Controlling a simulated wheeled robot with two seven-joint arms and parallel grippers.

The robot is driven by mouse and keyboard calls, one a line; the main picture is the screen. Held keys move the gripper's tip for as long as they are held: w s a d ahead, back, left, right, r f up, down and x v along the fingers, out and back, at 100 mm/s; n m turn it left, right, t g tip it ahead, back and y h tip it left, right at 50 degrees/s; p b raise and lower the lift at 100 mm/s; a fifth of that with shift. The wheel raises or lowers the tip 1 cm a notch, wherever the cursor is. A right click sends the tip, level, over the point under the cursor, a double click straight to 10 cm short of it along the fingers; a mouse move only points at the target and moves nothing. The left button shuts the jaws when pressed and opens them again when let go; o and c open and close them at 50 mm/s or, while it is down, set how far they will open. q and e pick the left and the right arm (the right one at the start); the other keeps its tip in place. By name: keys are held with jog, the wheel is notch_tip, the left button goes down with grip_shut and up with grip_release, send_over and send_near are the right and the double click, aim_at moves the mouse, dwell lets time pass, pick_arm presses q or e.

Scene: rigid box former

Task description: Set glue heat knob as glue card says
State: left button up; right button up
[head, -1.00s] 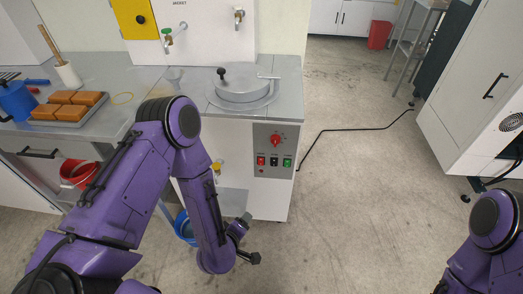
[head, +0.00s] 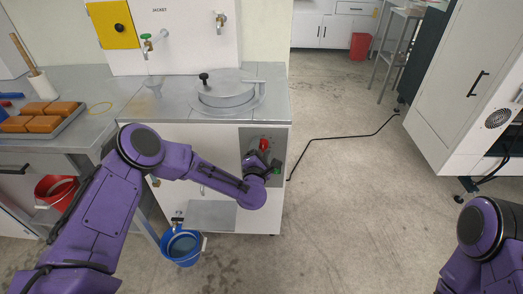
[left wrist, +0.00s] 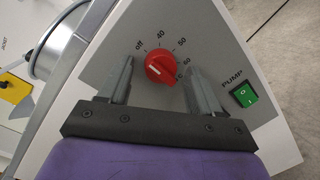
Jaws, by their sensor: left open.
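The red glue heat knob (head: 264,144) sits on the grey control panel (head: 246,137) at the front of the white cabinet. In the left wrist view the knob (left wrist: 160,67) has a scale around it reading off, 40, 50 and 60. A pale mark shows on the knob, but I cannot tell its exact setting. My left gripper (left wrist: 161,70) is open, with one finger on each side of the knob; contact is not clear. In the head view the left gripper (head: 256,164) covers the lower panel. No glue card can be made out. My right gripper is out of view.
A green PUMP switch (left wrist: 244,95) is right of the knob. A lidded round pot (head: 227,90) stands on the bench above the panel. A blue bucket (head: 183,248) is on the floor below. A black cable (head: 345,130) crosses the open floor at right.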

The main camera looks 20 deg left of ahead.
pick_arm(q)
jog(key=c, duration=1)
jog(key=shift+c, duration=0.2)
